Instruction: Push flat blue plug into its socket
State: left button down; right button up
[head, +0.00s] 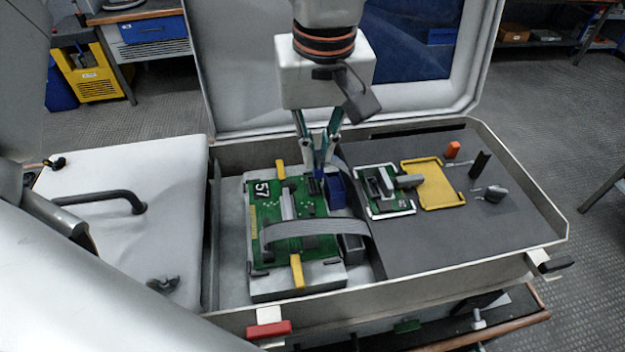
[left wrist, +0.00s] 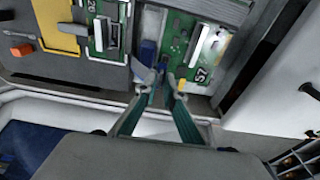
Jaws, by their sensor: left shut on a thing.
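My left gripper (head: 320,160) comes down from above over the right edge of the green board marked 57 (head: 270,215). Its fingers are shut on a small blue piece, which looks like the flat blue plug (head: 320,166); the fingertips hide part of it. A blue block (head: 338,190) stands close by, beside the board's right edge; I cannot tell whether the plug touches it. In the left wrist view the fingertips (left wrist: 160,78) close just in front of the blue block (left wrist: 148,52), left of the board (left wrist: 184,40). The socket's opening is not clear. My right gripper is out of view.
A grey ribbon cable (head: 320,229) arches from the board to a dark block (head: 352,246). A smaller green board (head: 385,190), a yellow frame (head: 428,184) and an orange piece (head: 453,149) lie to the right. The case's raised lid (head: 400,100) stands behind.

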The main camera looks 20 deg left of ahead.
pick_arm(q)
jog(key=shift+s+a, duration=0.2)
jog(key=shift+a, duration=0.15)
jog(key=shift+f+b, duration=0.8)
jog(key=shift+f, duration=0.7)
dwell(0.8)
jog(key=c, duration=2.1)
grip_release()
jog(key=shift+s+d+r, duration=0.1)
jog(key=shift+s+r, duration=0.05)
jog(key=shift+r, duration=1.2)
jog(key=shift+s+d+r, duration=0.1)
jog(key=shift+s+r, duration=0.05)
jog(key=shift+r, duration=1.15)
jog(key=shift+s+d+r, duration=0.1)
jog(key=shift+s+r, duration=0.05)
jog(key=shift+r, duration=1.2)
